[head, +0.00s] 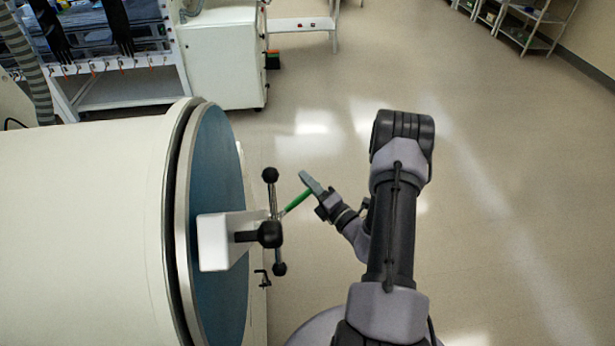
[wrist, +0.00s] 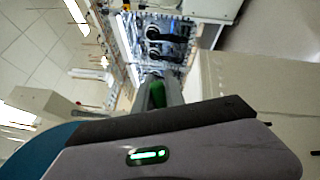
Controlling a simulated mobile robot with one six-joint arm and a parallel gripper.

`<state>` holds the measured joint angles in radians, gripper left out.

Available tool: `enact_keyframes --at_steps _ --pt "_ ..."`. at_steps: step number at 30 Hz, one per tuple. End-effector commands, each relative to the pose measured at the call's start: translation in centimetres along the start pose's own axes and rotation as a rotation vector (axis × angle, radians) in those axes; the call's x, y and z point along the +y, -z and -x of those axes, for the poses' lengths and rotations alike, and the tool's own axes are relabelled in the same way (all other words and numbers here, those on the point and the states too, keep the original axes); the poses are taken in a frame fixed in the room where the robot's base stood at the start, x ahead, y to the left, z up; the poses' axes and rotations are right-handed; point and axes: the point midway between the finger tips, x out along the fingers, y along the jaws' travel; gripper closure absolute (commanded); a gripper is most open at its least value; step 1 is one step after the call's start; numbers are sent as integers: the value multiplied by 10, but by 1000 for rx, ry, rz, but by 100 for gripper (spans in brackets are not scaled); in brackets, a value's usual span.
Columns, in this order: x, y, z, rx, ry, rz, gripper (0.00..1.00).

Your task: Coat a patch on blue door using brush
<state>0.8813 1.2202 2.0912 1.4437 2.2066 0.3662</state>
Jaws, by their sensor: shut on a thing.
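The blue door (head: 215,160) is the round end face of a large white cylinder in the left of the head view. A blue surface, likely the same door, shows at the lower left of the wrist view (wrist: 25,155). My gripper (head: 312,188) is to the right of the door, shut on the green-handled brush (head: 296,201). The brush slants down-left toward the door's handle; its tip is hidden or too small to make out. Green also shows between the grey fingers in the wrist view (wrist: 157,96). I cannot tell whether the brush touches anything.
A white latch block (head: 215,243) and a black-knobbed turning handle (head: 270,234) stick out from the door beside the brush. A white cabinet (head: 222,60) and glovebox bench stand behind. Shelves (head: 525,25) are far right. The floor on the right is clear.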

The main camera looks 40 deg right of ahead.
Motion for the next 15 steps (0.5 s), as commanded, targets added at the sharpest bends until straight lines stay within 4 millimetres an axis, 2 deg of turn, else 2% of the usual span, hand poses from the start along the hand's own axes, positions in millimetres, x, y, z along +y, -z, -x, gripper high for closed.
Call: enact_keyframes --at_steps 15 --pt "-6 -13 -22 1 0 0 100"
